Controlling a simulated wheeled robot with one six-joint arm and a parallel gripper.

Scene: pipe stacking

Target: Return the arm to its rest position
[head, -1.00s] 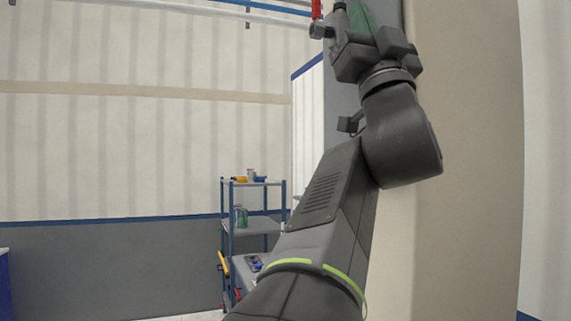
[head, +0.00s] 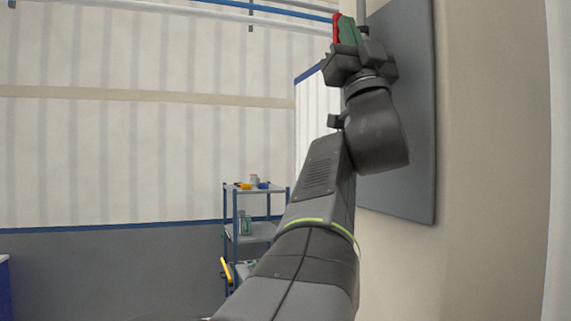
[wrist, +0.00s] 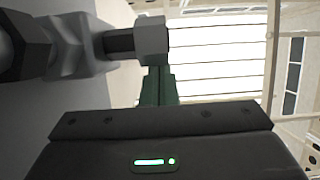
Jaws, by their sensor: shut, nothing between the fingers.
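My gripper (head: 346,28) is raised at the top of the head view, in front of the wall panel's left side. Its green fingers point upward. In the wrist view, the green fingers (wrist: 158,86) are together with nothing held between them. Beyond them in that view is a grey fitting (wrist: 152,38) on a dark pipe (wrist: 118,41), near the grey panel. I cannot tell whether the fingers touch the fitting. My arm reaches up from the bottom of the head view.
A grey panel (head: 405,120) is mounted on the beige wall (head: 490,170) at the right. Pipes (head: 265,16) run overhead at the upper left. A shelf rack (head: 250,233) with small items stands behind my arm. The floor is mostly out of view.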

